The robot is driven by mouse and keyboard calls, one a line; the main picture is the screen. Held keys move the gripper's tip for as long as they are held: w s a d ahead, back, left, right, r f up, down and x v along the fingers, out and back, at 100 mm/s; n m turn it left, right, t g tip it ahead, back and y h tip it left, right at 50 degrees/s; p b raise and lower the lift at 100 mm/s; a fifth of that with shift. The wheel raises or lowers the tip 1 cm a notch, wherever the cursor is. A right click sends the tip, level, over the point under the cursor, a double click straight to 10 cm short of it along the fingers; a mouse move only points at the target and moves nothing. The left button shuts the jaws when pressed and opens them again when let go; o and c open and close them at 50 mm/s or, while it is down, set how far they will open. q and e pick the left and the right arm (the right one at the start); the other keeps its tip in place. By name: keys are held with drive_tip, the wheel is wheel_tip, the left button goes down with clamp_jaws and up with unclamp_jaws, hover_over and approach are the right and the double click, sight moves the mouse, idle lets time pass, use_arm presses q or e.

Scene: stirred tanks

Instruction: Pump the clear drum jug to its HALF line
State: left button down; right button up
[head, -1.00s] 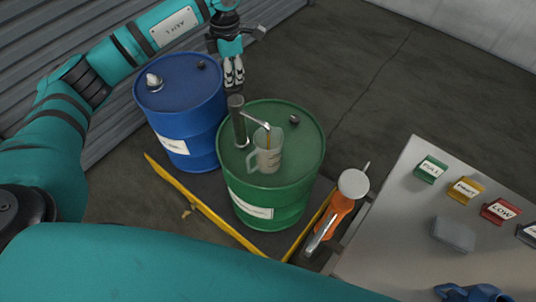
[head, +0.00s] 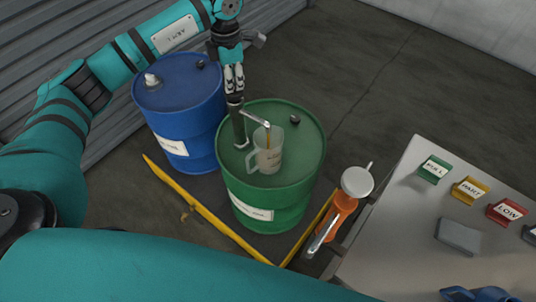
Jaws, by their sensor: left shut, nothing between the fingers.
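The clear jug (head: 268,157) stands upright on top of the green drum (head: 275,195), its handle to the left. A thin amber stream shows below the pump spout (head: 256,119) at the jug's mouth. The liquid level and the HALF line are too small to read. The dark upright pump (head: 239,128) rises from the drum just left of the jug. My left gripper (head: 235,90) is shut and empty, pointing down at the pump's top; it looks at or close to contact. My right gripper is not in view.
A blue drum (head: 185,105) stands behind left. A grey table (head: 390,235) at right carries green (head: 434,169), yellow (head: 468,190) and red (head: 507,213) labelled blocks. An orange tool with a round white top (head: 357,181) stands between drum and table. Yellow rails (head: 205,210) edge the floor.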

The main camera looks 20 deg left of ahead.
use_arm(q)
drive_tip(key=shift+f, duration=0.45)
drive_tip(key=shift+r, duration=0.1)
drive_tip(key=shift+r+p, duration=2.15)
drive_tip(key=shift+r, duration=1.65)
drive_tip(key=shift+f, duration=0.2)
drive_tip(key=shift+f+b, duration=2.75)
drive_tip(key=shift+f, duration=0.95)
drive_tip(key=shift+r+p, duration=2.4)
drive_tip(key=shift+r, duration=1.5)
drive_tip(key=shift+f, duration=0.25)
